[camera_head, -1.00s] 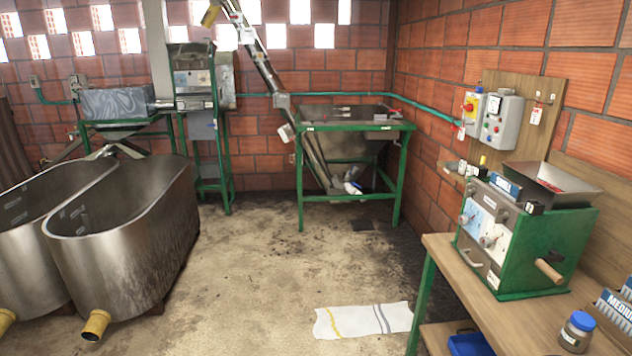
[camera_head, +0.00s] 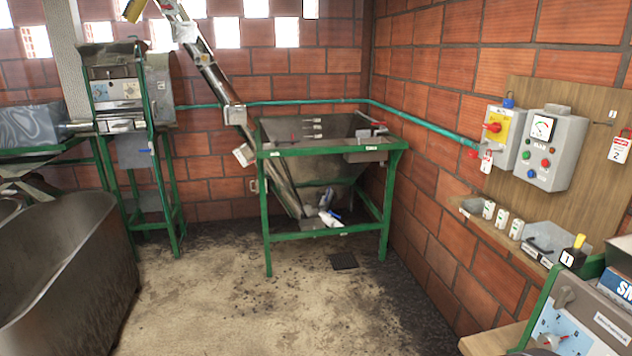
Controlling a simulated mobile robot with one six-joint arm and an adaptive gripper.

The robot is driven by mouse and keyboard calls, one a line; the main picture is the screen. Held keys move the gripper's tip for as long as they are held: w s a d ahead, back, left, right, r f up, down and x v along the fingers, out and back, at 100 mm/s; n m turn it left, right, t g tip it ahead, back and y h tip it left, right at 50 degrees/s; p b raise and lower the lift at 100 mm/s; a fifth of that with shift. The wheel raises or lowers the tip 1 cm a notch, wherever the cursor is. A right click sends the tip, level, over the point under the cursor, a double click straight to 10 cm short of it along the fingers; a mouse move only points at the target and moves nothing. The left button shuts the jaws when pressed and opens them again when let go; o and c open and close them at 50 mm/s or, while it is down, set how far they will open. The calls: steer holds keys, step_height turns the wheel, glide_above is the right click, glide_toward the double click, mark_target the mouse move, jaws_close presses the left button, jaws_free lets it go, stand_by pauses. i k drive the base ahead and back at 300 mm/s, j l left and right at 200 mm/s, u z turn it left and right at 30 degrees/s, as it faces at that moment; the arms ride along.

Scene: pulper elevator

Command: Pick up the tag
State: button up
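Two red-and-white tags are in view. One tag (camera_head: 620,148) hangs from a hook on the wooden board at the far right and carries a black number 2. A smaller tag (camera_head: 487,161) hangs at the lower left of the yellow-faced switch box (camera_head: 497,133), just under its red part. Which of the two the task means cannot be told from this view. My gripper is not in view.
A grey control box (camera_head: 551,150) stands beside the switch box. Below is a narrow wooden shelf (camera_head: 468,209) with small containers and a grey box. A green-framed machine (camera_head: 590,315) fills the lower right. A green-framed hopper (camera_head: 330,152) stands ahead; the floor (camera_head: 215,300) before it is clear.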

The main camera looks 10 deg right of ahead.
mark_target(486, 165)
steer(key=i+z, duration=0.25)
steer(key=i, duration=0.25)
steer(key=i+j+z, duration=0.2)
steer(key=i, duration=0.3)
steer(key=i+j+z, duration=0.1)
steer(key=i+z, duration=0.15)
steer(key=i, duration=0.25)
steer(key=i+j+z, duration=0.2)
steer(key=i, duration=0.3)
steer(key=i+l+z, duration=0.2)
steer(key=z, duration=0.25)
steer(key=i+z, duration=0.9)
steer(key=i+j+z, duration=0.1)
steer(key=i+z, duration=0.15)
steer(key=z, duration=0.25)
